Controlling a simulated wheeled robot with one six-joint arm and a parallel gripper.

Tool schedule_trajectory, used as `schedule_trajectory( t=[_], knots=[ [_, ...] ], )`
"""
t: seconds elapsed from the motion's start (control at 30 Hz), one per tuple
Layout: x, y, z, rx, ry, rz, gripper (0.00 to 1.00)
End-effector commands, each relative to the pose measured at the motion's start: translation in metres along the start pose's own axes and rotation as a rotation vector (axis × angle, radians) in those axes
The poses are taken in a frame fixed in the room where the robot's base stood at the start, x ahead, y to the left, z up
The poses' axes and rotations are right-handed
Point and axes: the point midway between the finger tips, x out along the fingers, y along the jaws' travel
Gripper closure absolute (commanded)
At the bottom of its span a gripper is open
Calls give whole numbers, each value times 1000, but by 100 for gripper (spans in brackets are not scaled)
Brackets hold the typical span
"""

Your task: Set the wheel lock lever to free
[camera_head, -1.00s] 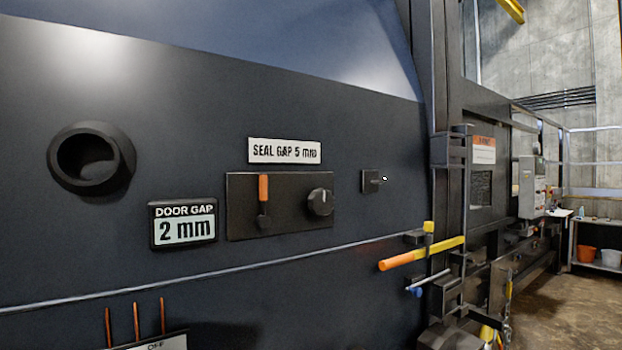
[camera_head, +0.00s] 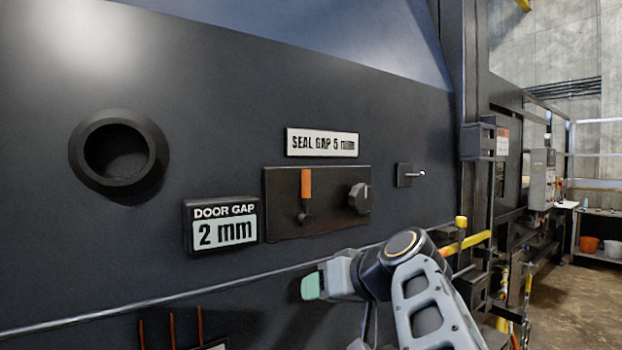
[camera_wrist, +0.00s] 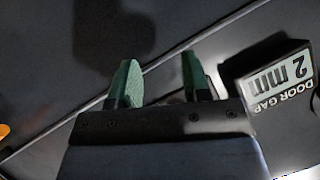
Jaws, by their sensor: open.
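No label reading wheel lock is legible. An orange-handled lever (camera_head: 306,186) stands upright on a black plate (camera_head: 338,212) beside a round black knob (camera_head: 359,198). A small lever with a pale tip (camera_head: 413,174) sticks out to the right from its own square plate. I cannot tell which is the wheel lock lever. My gripper (camera_head: 311,286) is below the black plate, apart from both levers, with one green fingertip clear in the head view. In the wrist view, the two green fingers of my gripper (camera_wrist: 160,80) are spread with nothing between them.
A DOOR GAP display (camera_head: 225,227) reads 2 mm, and it shows upside down in the wrist view (camera_wrist: 280,82). A sign (camera_head: 322,143) reads SEAL GAP 5 mm. A round black port (camera_head: 118,155) protrudes at left. A yellow bar (camera_head: 470,241) is partly behind my arm.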

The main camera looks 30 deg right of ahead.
Motion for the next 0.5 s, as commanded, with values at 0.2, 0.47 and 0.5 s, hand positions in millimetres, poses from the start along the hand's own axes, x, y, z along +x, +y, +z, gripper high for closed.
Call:
schedule_trajectory(
  t=[0.2, 0.47, 0.5],
  knots=[
    [-102, -15, -102, -243, 354, -47, 56],
    [-149, -37, -138, -419, 510, -56, 56],
    [-148, -39, -141, -427, 516, -58, 56]
  ],
)
